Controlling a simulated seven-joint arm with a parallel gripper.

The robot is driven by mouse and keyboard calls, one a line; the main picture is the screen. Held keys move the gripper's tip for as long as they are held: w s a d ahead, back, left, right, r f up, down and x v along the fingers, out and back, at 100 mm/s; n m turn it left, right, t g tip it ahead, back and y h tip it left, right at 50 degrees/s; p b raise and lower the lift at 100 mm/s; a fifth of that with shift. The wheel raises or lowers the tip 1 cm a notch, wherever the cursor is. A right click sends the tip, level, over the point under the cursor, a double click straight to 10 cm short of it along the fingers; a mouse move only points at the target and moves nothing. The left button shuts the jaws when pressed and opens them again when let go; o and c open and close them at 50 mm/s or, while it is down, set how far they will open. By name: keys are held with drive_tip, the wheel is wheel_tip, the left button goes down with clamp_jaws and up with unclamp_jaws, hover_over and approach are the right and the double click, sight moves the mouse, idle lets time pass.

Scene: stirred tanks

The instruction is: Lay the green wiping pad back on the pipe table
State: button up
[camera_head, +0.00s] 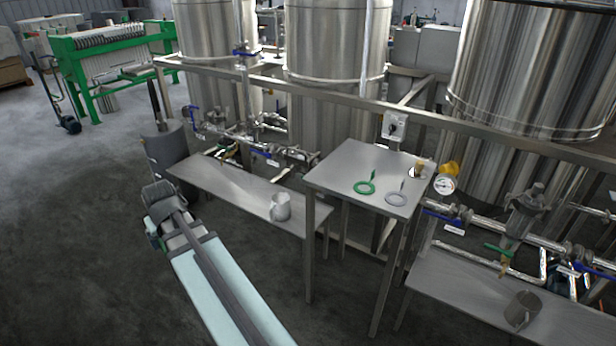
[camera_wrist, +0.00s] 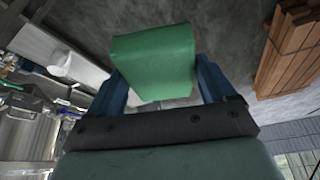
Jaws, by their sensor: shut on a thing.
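The green wiping pad (camera_wrist: 153,62) is a thick block between the two dark blue fingers of my gripper (camera_wrist: 162,78) in the wrist view. The fingers are shut on its sides and hold it clear of any surface. In the head view only a sliver of green shows beside my wrist; the fingers are hidden there. A long low steel table (camera_head: 225,187) stands below the pipes, to the right of my wrist. A second low steel table (camera_head: 470,290) stands below the right pipes. I cannot tell from looks which is the pipe table.
A taller steel table (camera_head: 340,165) carries a green ring (camera_head: 365,187) and a grey ring (camera_head: 397,198). A metal cup (camera_head: 522,308) is on the right low table. The left table's middle is clear.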

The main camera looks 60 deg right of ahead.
drive_tip(key=s+d+r+m+h, duration=0.1)
drive_tip(key=s+d+m, duration=0.15)
drive_tip(key=d, duration=0.95)
drive_tip(key=s+d+r+m, duration=0.15)
drive_tip(key=s+d, duration=0.25)
drive_tip(key=d, duration=0.8)
wheel_tip(320, 180, up, 5)
drive_tip(key=m+g+h, duration=0.2)
drive_tip(key=m+g, duration=0.1)
drive_tip(key=m, duration=0.5)
hover_over(328, 175)
drive_tip(key=a, duration=0.1)
drive_tip(key=shift+s+a+f+m+g, duration=0.1)
drive_tip(key=shift+f+m+g, duration=0.25)
drive_tip(key=shift+f, duration=1.35)
drive_tip(key=shift+w+a+f+m+g, duration=0.1)
drive_tip(key=shift+f+m, duration=0.4)
drive_tip(key=shift+f, duration=1.15)
drive_tip(key=shift+s+a+f+m+g, duration=0.1)
drive_tip(key=shift+f+m+g, duration=0.25)
drive_tip(key=shift+f, duration=1.35)
drive_tip(key=shift+f, duration=0.15)
drive_tip(key=o, duration=0.8)
drive_tip(key=shift+o, duration=0.2)
